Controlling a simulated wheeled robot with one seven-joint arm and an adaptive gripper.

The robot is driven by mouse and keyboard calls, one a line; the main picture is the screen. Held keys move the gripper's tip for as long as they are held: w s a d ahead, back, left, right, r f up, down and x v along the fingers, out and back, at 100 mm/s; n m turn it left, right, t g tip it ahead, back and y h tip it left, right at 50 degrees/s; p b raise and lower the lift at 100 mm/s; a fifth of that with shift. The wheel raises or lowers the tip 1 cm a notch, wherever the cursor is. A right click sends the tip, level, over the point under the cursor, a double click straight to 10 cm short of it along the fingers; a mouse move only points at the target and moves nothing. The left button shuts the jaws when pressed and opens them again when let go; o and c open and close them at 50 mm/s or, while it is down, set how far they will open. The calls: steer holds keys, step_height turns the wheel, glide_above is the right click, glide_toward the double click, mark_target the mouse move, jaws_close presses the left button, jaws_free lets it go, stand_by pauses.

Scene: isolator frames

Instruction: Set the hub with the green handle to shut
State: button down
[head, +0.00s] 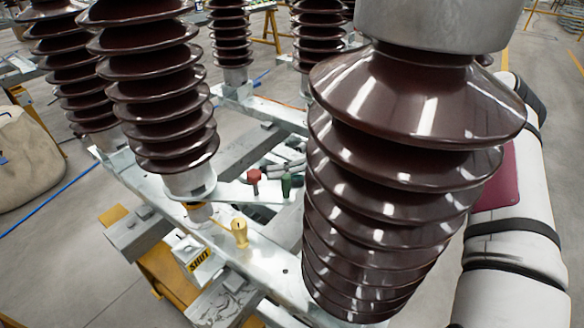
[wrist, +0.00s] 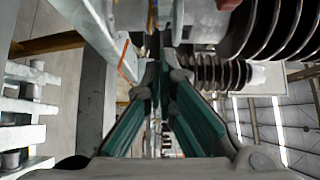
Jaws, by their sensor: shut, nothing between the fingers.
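The green handle (head: 286,186) stands on a pale metal plate between the brown insulators in the head view, close to the left side of the large front insulator. Part of its hub is hard to make out. I cannot make out the green handle in the wrist view. In the head view I cannot clearly make out my gripper; the front insulator blocks much of that area.
A red handle (head: 254,180) stands just left of the green one, and a yellow handle (head: 240,232) stands nearer on the frame beam. The large front insulator (head: 395,170) is a big obstacle on the right. Other insulators (head: 155,85) stand left and behind.

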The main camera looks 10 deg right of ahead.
steer(key=shift+s+a, duration=0.2)
steer(key=shift+s, duration=0.45)
steer(key=shift+s+a, duration=0.15)
steer(key=shift+s, duration=0.5)
steer(key=shift+r, duration=0.1)
